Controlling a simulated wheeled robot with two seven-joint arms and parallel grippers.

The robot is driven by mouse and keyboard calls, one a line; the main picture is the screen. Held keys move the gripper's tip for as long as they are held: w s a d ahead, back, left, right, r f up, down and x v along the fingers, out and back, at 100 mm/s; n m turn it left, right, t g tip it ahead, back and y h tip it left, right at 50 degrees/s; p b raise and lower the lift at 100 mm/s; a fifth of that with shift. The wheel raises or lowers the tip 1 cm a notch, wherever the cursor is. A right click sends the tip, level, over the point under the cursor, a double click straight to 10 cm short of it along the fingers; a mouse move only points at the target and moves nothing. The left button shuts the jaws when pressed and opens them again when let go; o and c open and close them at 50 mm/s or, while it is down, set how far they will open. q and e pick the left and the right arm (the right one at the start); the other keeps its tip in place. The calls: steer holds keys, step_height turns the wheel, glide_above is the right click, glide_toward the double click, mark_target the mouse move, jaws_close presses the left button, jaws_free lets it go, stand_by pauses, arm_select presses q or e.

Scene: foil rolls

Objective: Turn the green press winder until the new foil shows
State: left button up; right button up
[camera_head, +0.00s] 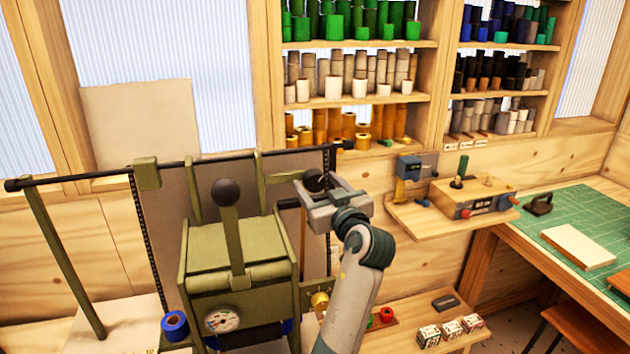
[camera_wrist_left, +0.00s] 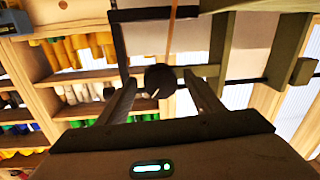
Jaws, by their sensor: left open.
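The olive-green press (camera_head: 238,262) stands left of centre in the head view. Its upright lever carries a dark ball knob (camera_head: 226,192). A dark round winder knob (camera_head: 315,181) sits at the upper right of the press, by the end of a dark bar. My left gripper (camera_head: 317,187) is open at this knob. In the left wrist view the dark knob (camera_wrist_left: 160,80) shows between the two spread fingers; I cannot tell whether they touch it. A thin orange-brown strip (camera_head: 303,240) hangs below it; it also shows in the left wrist view (camera_wrist_left: 172,28). My right gripper is out of view.
A blue foil roll (camera_head: 175,325) stands lower left and a gold roll (camera_head: 320,300) is low on the press's right side. Shelves (camera_head: 358,102) of coloured rolls stand behind. A wooden ledge (camera_head: 405,216) with tools and a green mat (camera_head: 590,228) lie to the right.

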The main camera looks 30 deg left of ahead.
arm_select(q)
steer(key=shift+s+d+r, duration=0.1)
steer(key=shift+d, duration=0.05)
steer(key=c, duration=1.1)
steer(key=shift+o, duration=0.2)
steer(key=shift+m+b, duration=0.45)
steer(key=shift+m, duration=2.05)
steer(key=o, duration=1)
steer(key=shift+o, duration=0.3)
